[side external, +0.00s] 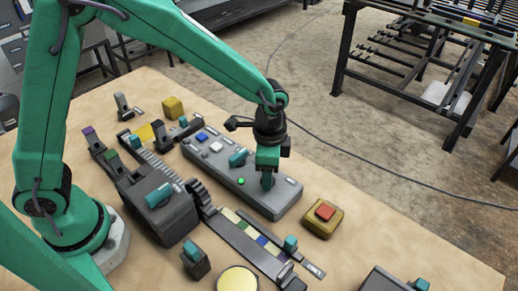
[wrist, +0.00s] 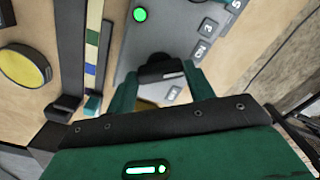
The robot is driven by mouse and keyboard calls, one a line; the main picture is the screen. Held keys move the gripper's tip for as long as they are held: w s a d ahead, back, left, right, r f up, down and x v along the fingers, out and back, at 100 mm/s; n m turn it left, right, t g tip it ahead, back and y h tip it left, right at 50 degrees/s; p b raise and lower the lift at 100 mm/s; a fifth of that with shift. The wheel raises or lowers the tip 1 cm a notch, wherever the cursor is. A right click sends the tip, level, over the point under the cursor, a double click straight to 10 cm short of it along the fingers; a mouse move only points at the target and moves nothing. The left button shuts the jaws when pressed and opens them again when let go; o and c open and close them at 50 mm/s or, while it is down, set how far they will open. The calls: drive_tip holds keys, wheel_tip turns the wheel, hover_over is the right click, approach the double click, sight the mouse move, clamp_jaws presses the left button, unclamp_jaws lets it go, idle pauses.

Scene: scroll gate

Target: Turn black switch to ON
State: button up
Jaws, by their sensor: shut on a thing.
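A long grey panel (side external: 225,172) lies on the wooden table, with a row of controls on it. My gripper (side external: 267,184) points down onto the panel's near right part. In the wrist view, the black switch (wrist: 160,71) sits between the two green fingers of my gripper (wrist: 163,78), which are shut on it. The switch has a pale mark on its face. Small dark labels (wrist: 199,50) lie on the panel beside it; one seems to read ON. In the side view the fingers hide the switch. A green lamp (side external: 241,181) is lit on the panel.
The panel also carries a blue button (side external: 201,136), a white button (side external: 215,147) and a teal knob (side external: 238,157). A yellow box with a red button (side external: 325,211) stands to the right. A geared grey block (side external: 158,200) and a colour-striped rail (side external: 250,235) are close by.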

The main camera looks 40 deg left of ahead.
drive_tip(key=shift+r+n, duration=0.1)
drive_tip(key=shift+n, duration=0.8)
drive_tip(key=o, duration=1)
drive_tip(key=shift+r, duration=3.85)
